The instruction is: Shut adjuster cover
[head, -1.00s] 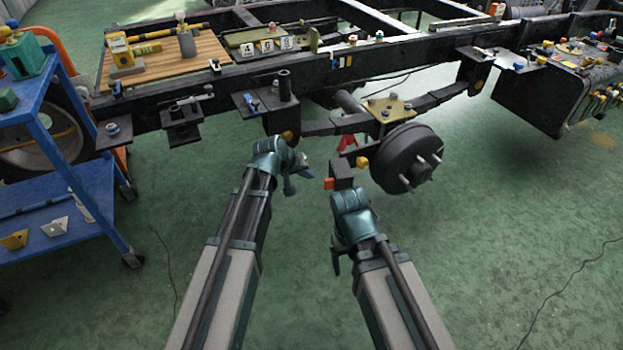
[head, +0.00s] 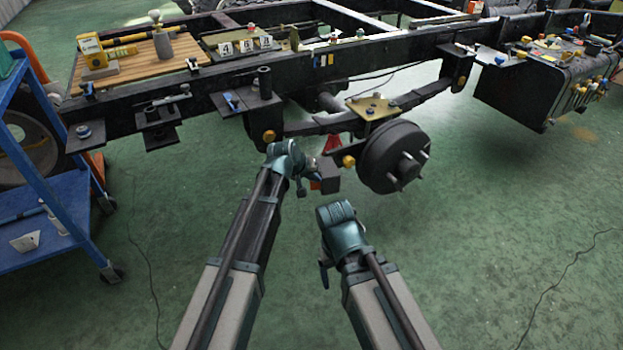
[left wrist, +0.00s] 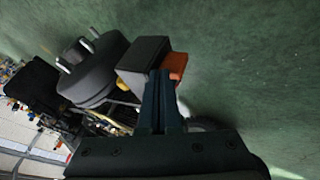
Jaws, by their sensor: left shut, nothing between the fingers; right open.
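The adjuster cover is probably the small orange flap (left wrist: 176,67) on a dark box (left wrist: 143,57) beside the brake drum (left wrist: 95,70). In the left wrist view the flap stands at the box's right end; its exact angle is unclear. My left gripper (left wrist: 160,76) is shut and empty, its fingertips right by the flap and box; I cannot tell whether they touch. In the head view my left gripper (head: 313,171) is beside the box (head: 331,177) and largely hides the flap. My right gripper (head: 325,272) is open, lower and apart from the box.
The brake drum (head: 392,157) with studs sits right of the box, under the black chassis rail (head: 225,102). A yellow knob (head: 348,161) is between box and drum. A blue cart (head: 45,190) stands at left. The green floor at lower right is clear.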

